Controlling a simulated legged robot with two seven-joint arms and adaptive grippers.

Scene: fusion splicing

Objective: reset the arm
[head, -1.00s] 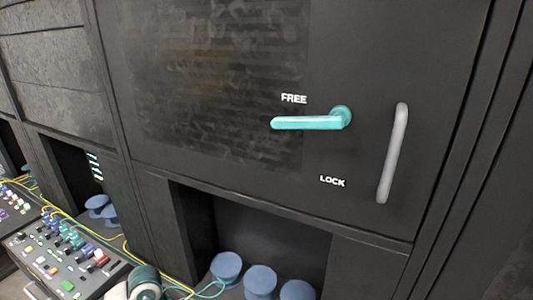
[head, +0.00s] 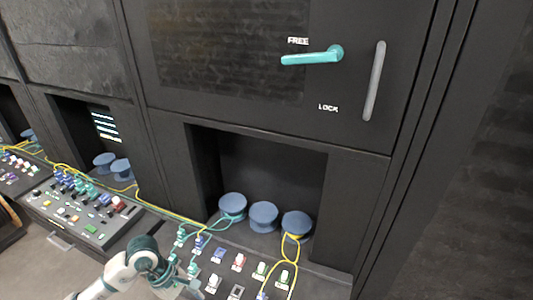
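Part of my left arm (head: 128,270), white with dark teal joints, shows at the bottom left of the head view, in front of the control panel. It bends and runs down toward the bottom edge, and no fingers of its gripper show. My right arm and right gripper are not in view. The teal door handle (head: 312,57) lies nearly level, pointing left at the FREE label (head: 298,41). The LOCK label (head: 328,108) is below it. No gripper is near the handle.
A grey vertical bar (head: 374,80) is on the cabinet door. Below, blue round spools (head: 264,216) stand in a recess above a panel with coloured switches (head: 239,262) and yellow and teal cables. Another control panel (head: 82,210) is at left. Bare floor shows bottom left.

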